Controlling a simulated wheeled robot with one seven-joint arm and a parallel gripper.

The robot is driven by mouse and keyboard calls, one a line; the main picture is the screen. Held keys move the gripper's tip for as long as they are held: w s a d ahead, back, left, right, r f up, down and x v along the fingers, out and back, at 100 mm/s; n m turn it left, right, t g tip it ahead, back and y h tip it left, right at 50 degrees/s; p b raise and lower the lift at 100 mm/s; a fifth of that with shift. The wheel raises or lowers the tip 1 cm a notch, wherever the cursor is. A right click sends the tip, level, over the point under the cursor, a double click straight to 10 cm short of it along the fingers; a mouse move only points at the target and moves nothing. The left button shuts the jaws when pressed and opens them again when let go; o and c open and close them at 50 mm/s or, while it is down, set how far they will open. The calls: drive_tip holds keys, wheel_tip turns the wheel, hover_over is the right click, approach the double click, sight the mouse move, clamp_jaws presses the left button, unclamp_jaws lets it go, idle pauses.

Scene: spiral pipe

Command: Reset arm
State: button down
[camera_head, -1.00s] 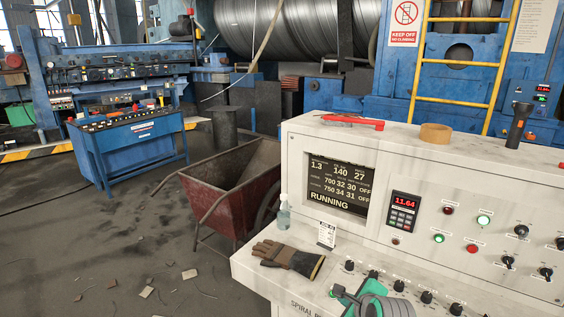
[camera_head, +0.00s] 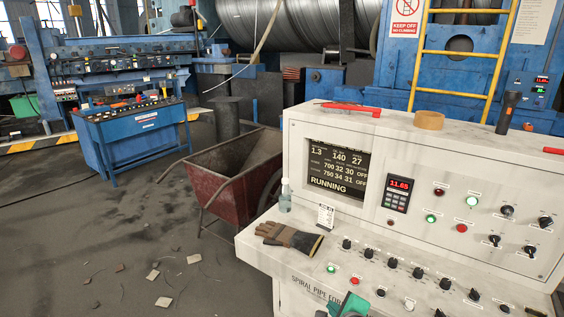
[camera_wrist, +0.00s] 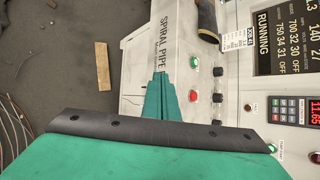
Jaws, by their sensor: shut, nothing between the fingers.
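My gripper (camera_head: 346,305) shows at the bottom edge of the head view, in front of the white control console (camera_head: 300,262). Only its green tip parts are in frame there. In the wrist view my green gripper (camera_wrist: 160,84) points at the console's front edge, its fingers together with nothing between them. It appears apart from the knobs and buttons. The rest of my arm is out of the head view.
The console carries a glove (camera_head: 290,237), a clear bottle (camera_head: 285,196), a label card (camera_head: 326,216), a tape roll (camera_head: 429,120), a red tool (camera_head: 350,108) and a flashlight (camera_head: 508,112). A rusty wheelbarrow (camera_head: 225,185) stands left of it. Open floor lies further left, with scattered scraps.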

drive_tip(key=s+a+f+n+t+h, duration=0.1)
drive_tip(key=s+a+f+n, duration=0.35)
drive_tip(key=s+f, duration=0.35)
drive_tip(key=s+a+f+n+t, duration=0.1)
drive_tip(key=s+a+f+n, duration=0.4)
drive_tip(key=s, duration=0.4)
drive_tip(key=s+a+r+n+t, duration=0.1)
drive_tip(key=s+n, duration=0.3)
drive_tip(key=s, duration=0.4)
drive_tip(key=s+a+r+n+t, duration=0.1)
drive_tip(key=s+r+n, duration=0.3)
drive_tip(key=s, duration=0.5)
drive_tip(key=s+a+r+n+t, duration=0.1)
drive_tip(key=s+a+r+n, duration=0.2)
drive_tip(key=s+n, duration=0.3)
drive_tip(key=shift+s, duration=1.25)
